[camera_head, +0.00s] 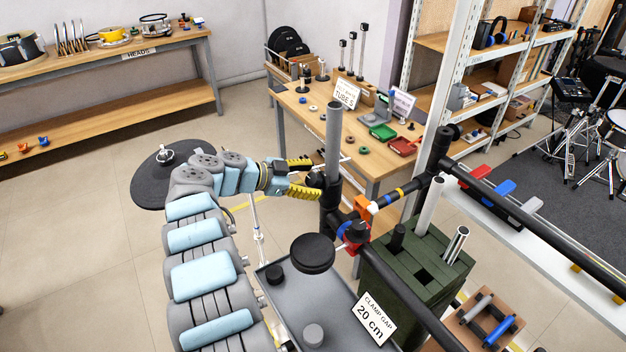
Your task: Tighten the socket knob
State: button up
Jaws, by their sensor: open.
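My gripper (316,178) is open, with two yellow-and-black fingers pointing right. The dark socket knob (314,180) seems to be the small round part at the fingertips, on the left side of a black upright socket (331,198). The fingers lie above and below it in the picture; I cannot tell whether they touch it. A grey tube (333,130) stands upright out of the socket. The knob's thread and seat are hidden.
A black bar (500,205) runs along the right, with a blue-and-yellow-banded arm and orange clamp (365,208) near the socket. A round black pad (312,253) and grey tray with a "CLAMP GAP 20 cm" card (375,318) lie below. A green crate (400,285) stands right; a table (350,130) stands behind.

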jog(key=v, duration=1.1)
jog(key=shift+s+a+r, duration=0.1)
jog(key=shift+s, duration=0.05)
